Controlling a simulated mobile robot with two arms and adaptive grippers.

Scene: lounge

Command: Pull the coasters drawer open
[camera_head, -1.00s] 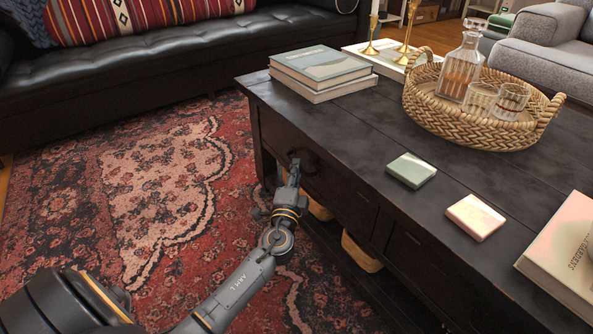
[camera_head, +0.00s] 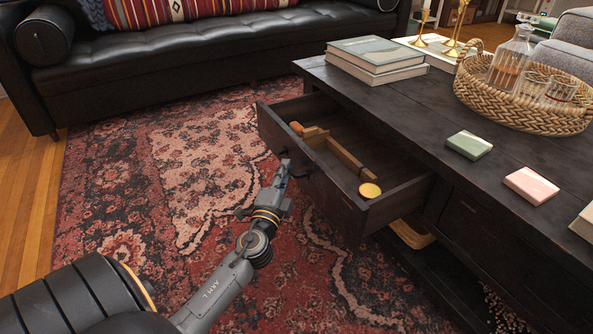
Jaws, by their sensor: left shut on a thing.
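The drawer (camera_head: 348,203) of the dark wooden coffee table (camera_head: 405,108) stands well out from the table front. Inside it are a wooden divider or strip (camera_head: 345,155), a small wooden piece (camera_head: 310,131) and a round yellow-topped item (camera_head: 370,190). My left gripper (camera_head: 285,167) is at the drawer's front, shut on its handle, which the fingers mostly hide. My right gripper is not in view.
On the table top are stacked books (camera_head: 375,62), a green coaster-like square (camera_head: 469,145), a pink one (camera_head: 531,185) and a woven tray (camera_head: 520,113) with a decanter (camera_head: 510,58) and glasses. A patterned rug (camera_head: 190,160) lies in front. A black sofa (camera_head: 200,62) stands behind.

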